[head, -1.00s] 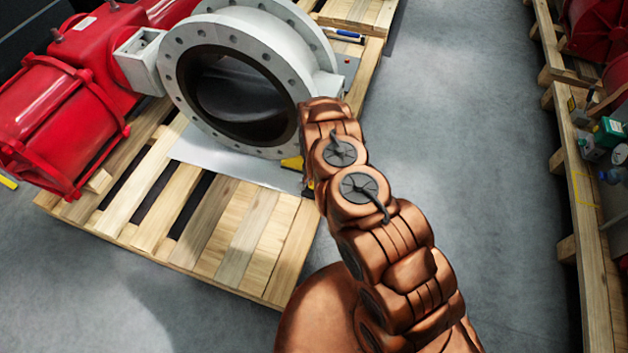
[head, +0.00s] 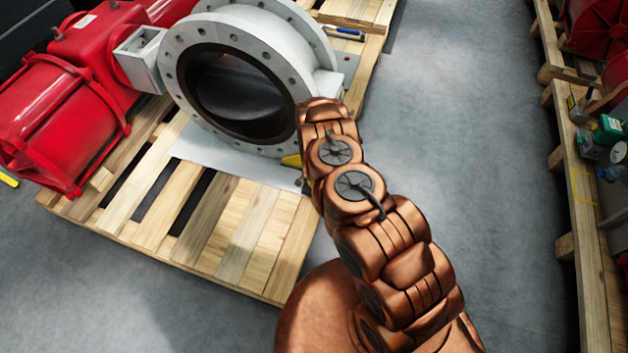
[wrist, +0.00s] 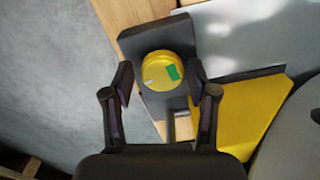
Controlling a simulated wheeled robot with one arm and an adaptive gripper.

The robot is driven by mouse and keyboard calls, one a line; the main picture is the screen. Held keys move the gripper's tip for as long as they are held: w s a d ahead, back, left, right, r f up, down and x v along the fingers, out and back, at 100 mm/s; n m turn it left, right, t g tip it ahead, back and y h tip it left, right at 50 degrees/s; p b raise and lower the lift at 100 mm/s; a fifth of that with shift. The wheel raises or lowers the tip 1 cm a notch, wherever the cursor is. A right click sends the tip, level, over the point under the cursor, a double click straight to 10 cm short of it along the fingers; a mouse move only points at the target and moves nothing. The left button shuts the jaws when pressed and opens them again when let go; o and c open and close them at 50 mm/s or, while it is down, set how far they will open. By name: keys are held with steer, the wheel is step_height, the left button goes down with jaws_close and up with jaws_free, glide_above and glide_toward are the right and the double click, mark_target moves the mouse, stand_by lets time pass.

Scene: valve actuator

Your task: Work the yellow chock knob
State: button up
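The yellow knob (wrist: 158,72) is in the wrist view, on a dark block (wrist: 180,35). It is round, with a green patch and a small white mark on its face. A yellow chock (wrist: 240,118) lies to its right, and a bit of yellow (head: 291,161) shows beside my arm in the head view. My gripper (wrist: 161,84) is open, with one fingertip on each side of the knob. I see a gap at the left finger; contact on the right is hard to judge. The head view hides the knob and gripper behind my arm.
A large grey flanged valve (head: 290,45) with a red actuator (head: 62,118) rests on a wooden pallet (head: 232,235). A grey sheet (head: 215,167) lies under the valve. Another pallet (head: 588,225) with red equipment stands at right. Clear floor (head: 465,150) lies between.

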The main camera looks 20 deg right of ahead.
steer(key=shift+o, duration=0.8)
steer(key=shift+w+r, duration=0.1)
steer(key=shift+r, duration=0.5)
step_height(320, 180, up, 11)
stand_by(0.4)
